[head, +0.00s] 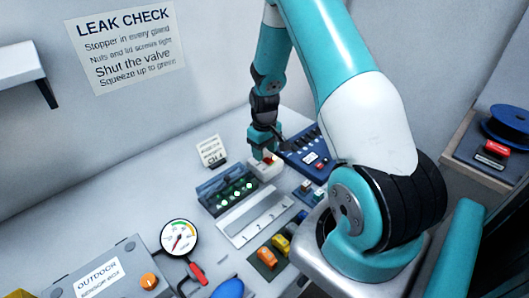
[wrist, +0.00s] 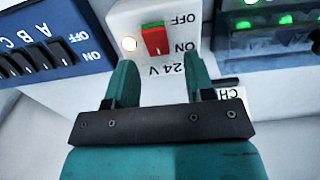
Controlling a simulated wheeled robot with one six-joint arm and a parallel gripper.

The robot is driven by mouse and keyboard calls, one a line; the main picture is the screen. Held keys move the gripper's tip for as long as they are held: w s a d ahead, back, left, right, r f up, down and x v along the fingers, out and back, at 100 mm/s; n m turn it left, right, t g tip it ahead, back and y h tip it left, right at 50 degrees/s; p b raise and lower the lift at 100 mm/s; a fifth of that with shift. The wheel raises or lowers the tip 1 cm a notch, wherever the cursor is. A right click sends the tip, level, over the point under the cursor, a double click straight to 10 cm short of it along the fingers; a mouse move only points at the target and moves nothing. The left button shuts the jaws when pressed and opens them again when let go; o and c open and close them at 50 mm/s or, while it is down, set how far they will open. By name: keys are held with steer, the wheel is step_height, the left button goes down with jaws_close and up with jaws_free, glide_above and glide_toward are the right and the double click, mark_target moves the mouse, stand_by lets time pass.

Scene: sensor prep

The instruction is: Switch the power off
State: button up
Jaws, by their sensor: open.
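The power supply is a white box marked 24 V (wrist: 183,68), with a red rocker switch (wrist: 154,40) between the words OFF and ON. A green strip shows at the rocker's OFF end. A small lamp (wrist: 129,44) beside it glows. In the head view the box (head: 267,170) stands on the bench, below my gripper (head: 263,154). In the wrist view my gripper (wrist: 161,68) is open and empty. Its two fingers lie either side of the rocker's ON end in the picture; contact cannot be told.
A blue switch panel (head: 307,152) stands right of the box, and a unit with green lights (head: 227,190) stands left. A white slotted rail (head: 255,216), a gauge (head: 180,238) and a grey sensor box (head: 110,270) are nearer. Bare bench (head: 150,205) lies at left.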

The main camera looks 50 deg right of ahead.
steer(key=shift+f, duration=0.8)
jaws_close()
steer(key=t+b, duration=0.1)
steer(key=b, duration=0.1)
steer(key=s+t+b, duration=0.1)
steer(key=t+b, duration=0.1)
steer(key=shift+f+t+b, duration=0.15)
steer(key=shift+t+b, duration=0.15)
steer(key=shift+b, duration=0.05)
steer(key=shift+r+t+b, duration=0.35)
steer(key=shift+t+b, duration=0.25)
steer(key=shift+t, duration=0.1)
steer(key=shift+r, duration=0.1)
jaws_free()
